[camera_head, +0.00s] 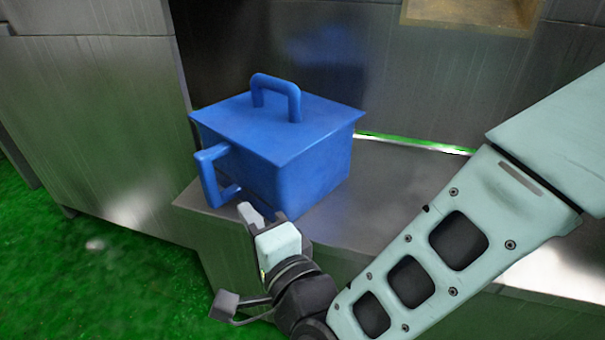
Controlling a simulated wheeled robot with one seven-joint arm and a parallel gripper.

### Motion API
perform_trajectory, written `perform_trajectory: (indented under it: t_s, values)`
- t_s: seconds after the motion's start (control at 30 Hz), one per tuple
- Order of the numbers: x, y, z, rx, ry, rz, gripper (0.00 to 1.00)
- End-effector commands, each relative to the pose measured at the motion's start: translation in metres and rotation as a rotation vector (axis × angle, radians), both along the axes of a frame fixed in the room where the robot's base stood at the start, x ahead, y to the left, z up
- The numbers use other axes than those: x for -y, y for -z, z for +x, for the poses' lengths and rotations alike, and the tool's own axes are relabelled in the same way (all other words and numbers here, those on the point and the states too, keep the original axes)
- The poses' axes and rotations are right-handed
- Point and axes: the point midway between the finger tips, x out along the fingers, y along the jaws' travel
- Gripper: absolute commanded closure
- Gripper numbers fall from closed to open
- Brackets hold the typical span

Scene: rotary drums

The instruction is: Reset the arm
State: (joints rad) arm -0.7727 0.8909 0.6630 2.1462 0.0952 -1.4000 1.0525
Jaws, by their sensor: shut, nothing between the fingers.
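My arm (420,270) reaches in from the right, its pale green link bent down toward the lower middle. My gripper (246,211) is at the front edge of the metal ledge, its fingers shut and empty. Its tip is just below the side handle of a blue lidded box (290,185). I cannot tell whether the fingertips touch the box or handle. The box stands upright on the ledge, with its lid on, a handle on top and another on its left side.
The metal ledge (400,190) is bare to the right of the box. Tall metal panels (90,110) stand at the left and behind. A tan-framed opening (470,12) is at the top right. Green floor (100,270) lies open at the lower left.

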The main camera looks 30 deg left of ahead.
Motion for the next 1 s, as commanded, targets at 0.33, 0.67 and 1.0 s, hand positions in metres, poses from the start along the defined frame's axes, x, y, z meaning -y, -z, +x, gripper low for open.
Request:
perform_trajectory:
  t_s: [0.33, 0.67, 1.0]
  values:
    - [0.008, -0.007, 0.008, 0.058, -0.034, -0.11, 1.0]
    - [0.102, -0.014, 0.039, 0.309, -0.242, -0.746, 1.0]
    - [0.274, -0.029, 0.031, 0.341, -0.551, -1.337, 1.0]
